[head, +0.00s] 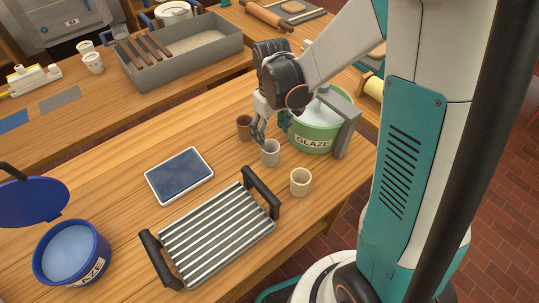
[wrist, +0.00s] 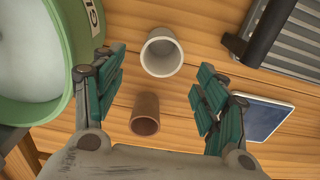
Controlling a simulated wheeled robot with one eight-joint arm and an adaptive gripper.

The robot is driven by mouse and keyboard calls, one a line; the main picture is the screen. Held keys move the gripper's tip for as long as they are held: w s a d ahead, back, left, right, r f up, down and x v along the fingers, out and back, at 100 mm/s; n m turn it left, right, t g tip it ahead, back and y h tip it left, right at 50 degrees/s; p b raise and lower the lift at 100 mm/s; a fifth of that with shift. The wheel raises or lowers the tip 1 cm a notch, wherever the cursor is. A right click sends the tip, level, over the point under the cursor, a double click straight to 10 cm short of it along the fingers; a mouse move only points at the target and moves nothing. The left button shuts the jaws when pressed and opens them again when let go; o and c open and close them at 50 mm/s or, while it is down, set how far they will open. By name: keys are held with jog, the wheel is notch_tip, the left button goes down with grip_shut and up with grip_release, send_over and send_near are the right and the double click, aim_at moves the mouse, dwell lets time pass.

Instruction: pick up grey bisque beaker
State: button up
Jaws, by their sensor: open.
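The grey bisque beaker (head: 270,153) stands upright on the wooden table, in front of the green glaze bucket. In the wrist view the grey beaker (wrist: 161,53) shows its open mouth near the top centre, a little beyond the fingertips. My gripper (head: 268,135) is above the table just behind the beaker. In the wrist view my gripper (wrist: 160,72) has its two teal-padded fingers wide apart with nothing held between them. A brown beaker (wrist: 145,114) stands close by, lower between the fingers; it also shows in the head view (head: 244,127).
A cream beaker (head: 300,182) stands to the front right. The green glaze bucket (head: 316,140) is close on the right, beside my left-hand finger in the wrist view. A slatted rack with black handles (head: 217,240) and a blue tile (head: 180,175) lie in front and left.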

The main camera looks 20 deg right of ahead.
aim_at(270, 148)
notch_tip(270, 148, down, 8)
jog(key=b, duration=0.3)
jog(key=shift+a, duration=0.15)
jog(key=shift+c, duration=0.5)
jog(key=c, duration=1)
